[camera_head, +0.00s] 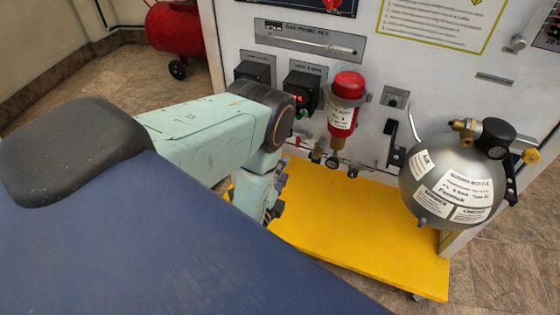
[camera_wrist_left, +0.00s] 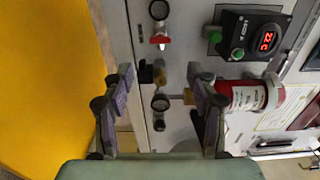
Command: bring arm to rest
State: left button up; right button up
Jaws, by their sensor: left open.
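My left arm comes in from the left in the head view, over my blue body. Its gripper (camera_head: 272,203) points down in front of the white panel, above the yellow platform (camera_head: 350,240). In the left wrist view the two fingers of my left gripper (camera_wrist_left: 160,100) are wide apart, with nothing held between them. Behind the gap are valve fittings and small gauges (camera_wrist_left: 160,102) on the panel. My right gripper is in neither view.
A red bottle (camera_head: 347,105) is mounted upright on the panel (camera_head: 440,85) near the arm. A grey round tank (camera_head: 450,185) with a valve stands at the right. A red compressor (camera_head: 175,30) is on the floor at back left. The platform's middle is clear.

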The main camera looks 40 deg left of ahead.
pick_arm(q)
jog(key=shift+v, duration=1)
jog(key=s+d+f+n+g+h, duration=0.1)
jog(key=s+f+n+g, duration=0.55)
jog(key=f, duration=0.25)
jog(key=s+d+f+n+g+h+p, duration=0.1)
jog(key=s+d+n+g, duration=0.15)
jog(key=s, duration=0.35)
jog(key=s+d+f+n+g+h+p, duration=0.1)
jog(key=s+d+n+g, duration=0.15)
jog(key=s, duration=0.25)
jog(key=s+d+r+n+g+h+p, duration=0.1)
jog(key=s+d+r+n+g+p, duration=0.1)
jog(key=s+r+n+g, duration=0.5)
jog(key=s+d+r+m+t+p, duration=0.1)
jog(key=s+r+m+p, duration=0.1)
jog(key=r, duration=0.5)
jog(key=shift+s+d+r+h, duration=0.2)
jog(key=shift+s+h, duration=0.1)
jog(key=shift+s, duration=0.35)
